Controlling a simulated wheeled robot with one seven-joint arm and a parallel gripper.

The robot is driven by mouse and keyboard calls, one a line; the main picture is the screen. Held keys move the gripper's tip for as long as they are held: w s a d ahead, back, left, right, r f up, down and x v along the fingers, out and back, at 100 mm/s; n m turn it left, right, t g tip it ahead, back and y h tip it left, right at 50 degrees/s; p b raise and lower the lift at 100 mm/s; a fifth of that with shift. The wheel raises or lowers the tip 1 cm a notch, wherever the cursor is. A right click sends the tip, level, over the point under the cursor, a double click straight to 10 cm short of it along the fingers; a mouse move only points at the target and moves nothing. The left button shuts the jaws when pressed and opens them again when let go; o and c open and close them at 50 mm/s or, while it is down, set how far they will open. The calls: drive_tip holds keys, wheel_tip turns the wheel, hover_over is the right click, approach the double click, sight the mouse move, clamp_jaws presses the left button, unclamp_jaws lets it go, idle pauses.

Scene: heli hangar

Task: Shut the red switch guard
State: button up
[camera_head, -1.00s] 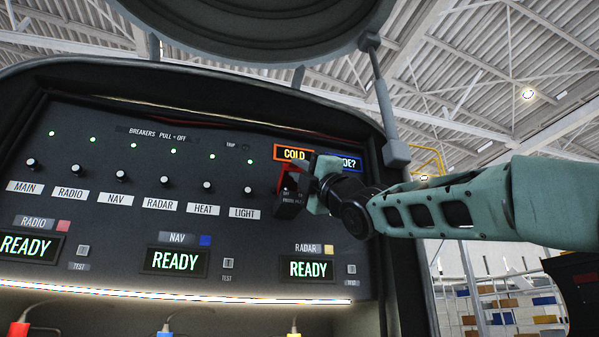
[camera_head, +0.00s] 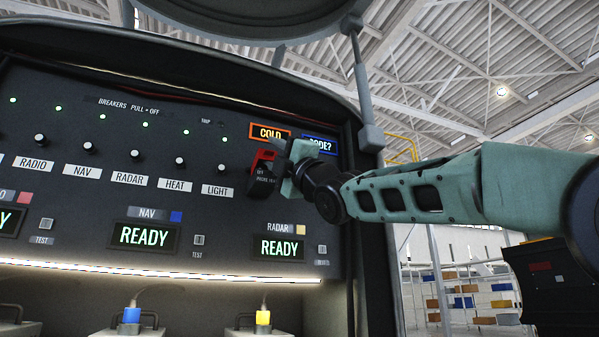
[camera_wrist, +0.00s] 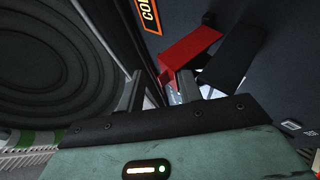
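The red switch guard (camera_head: 263,158) is on the upper right of the dark panel, just below the orange "COLD" sign. In the wrist view, the red guard (camera_wrist: 190,48) sticks out from the panel beside a black switch housing (camera_wrist: 232,52) and looks raised; its exact angle is hard to tell. My gripper (camera_head: 286,152) is close to the right side of the guard. In the wrist view, its two fingers (camera_wrist: 160,92) stand apart with nothing held between them. The right fingertip is near the guard's lower end; I cannot tell whether they touch.
The "COLD" sign (camera_head: 270,132) and the blue "CODE?" sign (camera_head: 320,144) sit just above my gripper. Breaker knobs (camera_head: 181,162) line the panel to the left. A dark frame post (camera_head: 371,138) stands to the right. Beyond it are open hangar and shelves (camera_head: 465,300).

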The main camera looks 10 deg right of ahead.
drive_tip(key=b+v, duration=0.4)
drive_tip(key=v, duration=1.2)
drive_tip(key=shift+d+f, duration=0.2)
drive_tip(key=shift+d, duration=0.05)
drive_tip(key=shift+s, duration=0.1)
drive_tip(key=w+a+f+m+g+h, duration=0.1)
drive_tip(key=a+f+m+g+h, duration=0.35)
drive_tip(key=f, duration=1.15)
drive_tip(key=w+a+f+m+g+h, duration=0.1)
drive_tip(key=f+m+h, duration=0.5)
drive_tip(key=f+m, duration=0.7)
drive_tip(key=s+d+f+m+g+h, duration=0.1)
drive_tip(key=s+f+g+h, duration=0.3)
drive_tip(key=f, duration=0.6)
drive_tip(key=s+d+f+g+y, duration=0.1)
drive_tip(key=s+f, duration=0.4)
drive_tip(key=f, duration=0.4)
drive_tip(key=s+d+f+m+g+h, duration=0.2)
drive_tip(key=s+d+f+g, duration=0.1)
drive_tip(key=s+f, duration=0.4)
drive_tip(key=s+d+f+m+g+h, duration=0.2)
drive_tip(key=s+d+f+m+g, duration=0.15)
drive_tip(key=s+f, duration=0.45)
drive_tip(key=s+d+r+g+p, duration=0.1)
drive_tip(key=s+r+p, duration=0.2)
drive_tip(key=r+p, duration=2.7)
wheel_tip(320, 180, up, 2)
drive_tip(key=shift+d+r+h, duration=0.1)
drive_tip(key=shift+d+h, duration=0.1)
drive_tip(key=shift+h, duration=0.15)
